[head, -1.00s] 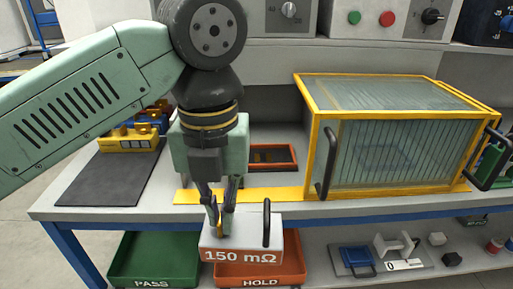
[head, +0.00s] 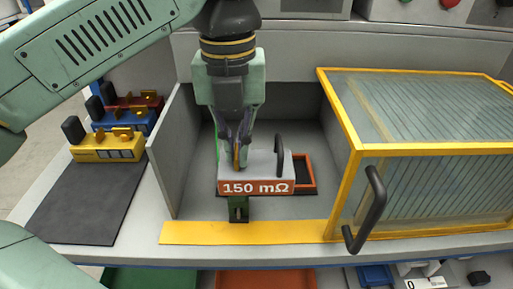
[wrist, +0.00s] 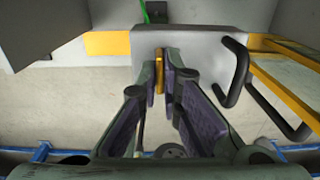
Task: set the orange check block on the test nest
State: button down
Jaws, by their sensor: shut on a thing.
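The check block is a pale grey block (head: 262,165) with an orange front label reading 150 mΩ and a black handle on its right. My gripper (head: 239,163) is shut on a thin orange-yellow tab on the block's top. The wrist view shows the fingers (wrist: 160,75) around this tab and the grey block (wrist: 195,55). The block is held inside the grey-walled bay.
An orange-rimmed tray (head: 307,172) lies behind the block's right end. A yellow strip (head: 245,233) edges the bay. A grey wall (head: 176,150) stands left, and a yellow-framed clear enclosure (head: 430,150) with a black handle stands right. Several coloured blocks (head: 107,147) stand by a dark mat (head: 85,200).

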jog(key=w+d+p, duration=0.3)
jog(key=w, duration=1)
jog(key=shift+w+a+f+p, duration=0.15)
jog(key=shift+f+p, duration=0.4)
jog(key=shift+f, duration=2.45)
jog(key=shift+s+a+f+p, duration=0.1)
jog(key=shift+f+p, duration=0.4)
jog(key=shift+f, duration=2.5)
jog(key=shift+f, duration=0.2)
jog(key=c, duration=1.8)
grip_release()
jog(key=shift+r, duration=0.15)
